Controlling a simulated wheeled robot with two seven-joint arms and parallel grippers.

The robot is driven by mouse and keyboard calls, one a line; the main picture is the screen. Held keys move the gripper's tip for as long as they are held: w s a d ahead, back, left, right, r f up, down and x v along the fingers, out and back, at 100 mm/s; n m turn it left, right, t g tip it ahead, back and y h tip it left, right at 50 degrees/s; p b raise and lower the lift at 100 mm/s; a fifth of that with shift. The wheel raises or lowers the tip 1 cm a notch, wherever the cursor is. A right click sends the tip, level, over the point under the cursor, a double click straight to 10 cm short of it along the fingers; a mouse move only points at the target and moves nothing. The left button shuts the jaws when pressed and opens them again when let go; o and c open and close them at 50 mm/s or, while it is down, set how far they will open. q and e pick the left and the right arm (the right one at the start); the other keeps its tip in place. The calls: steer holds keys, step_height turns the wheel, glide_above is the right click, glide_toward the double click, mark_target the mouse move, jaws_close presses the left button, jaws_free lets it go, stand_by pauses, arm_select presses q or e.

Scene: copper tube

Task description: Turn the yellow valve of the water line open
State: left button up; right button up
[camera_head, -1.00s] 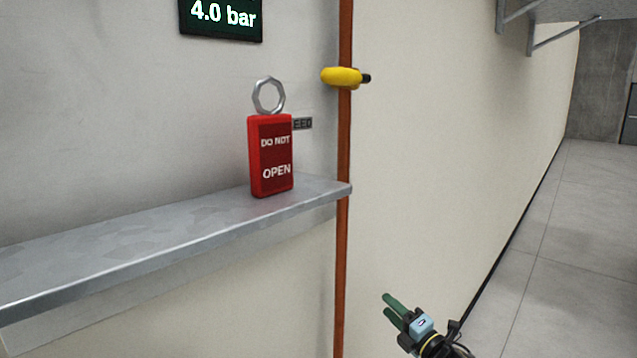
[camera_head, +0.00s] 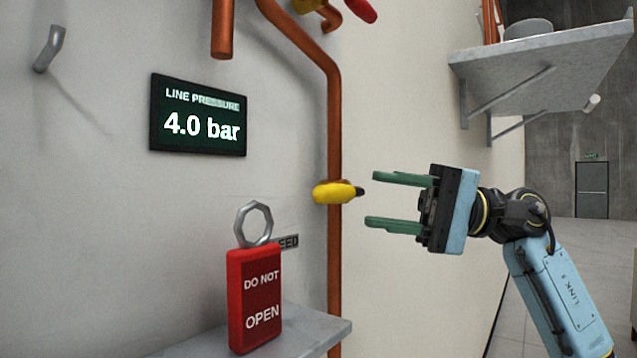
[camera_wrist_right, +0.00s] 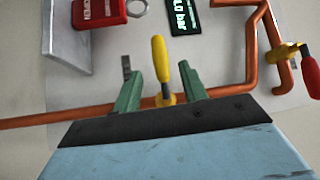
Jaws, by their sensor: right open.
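The yellow valve handle (camera_head: 333,192) sits on the vertical copper pipe (camera_head: 334,120) in the head view, its near end pointing at my right gripper. My right gripper (camera_head: 372,200) is open and empty, its two green fingers one above the other, just to the right of the handle. In the right wrist view the yellow handle (camera_wrist_right: 160,60) stands across the copper pipe (camera_wrist_right: 60,117), between the directions of the two open green fingers (camera_wrist_right: 160,80). I cannot tell whether the fingers touch it. My left gripper is not in view.
A red "DO NOT OPEN" tag (camera_head: 255,300) with a metal ring stands on the grey shelf (camera_head: 310,330), below left of the valve. A display (camera_head: 197,115) reads 4.0 bar. A red-handled part (camera_head: 361,10) is above. Another shelf (camera_head: 540,60) is at upper right.

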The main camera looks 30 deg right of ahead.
mark_target(319, 192)
steer(key=p+x, duration=0.3)
steer(key=x, duration=0.5)
steer(key=shift+r, duration=0.15)
steer(key=shift+w+a, duration=0.25)
steer(key=shift+a, duration=0.4)
jaws_close()
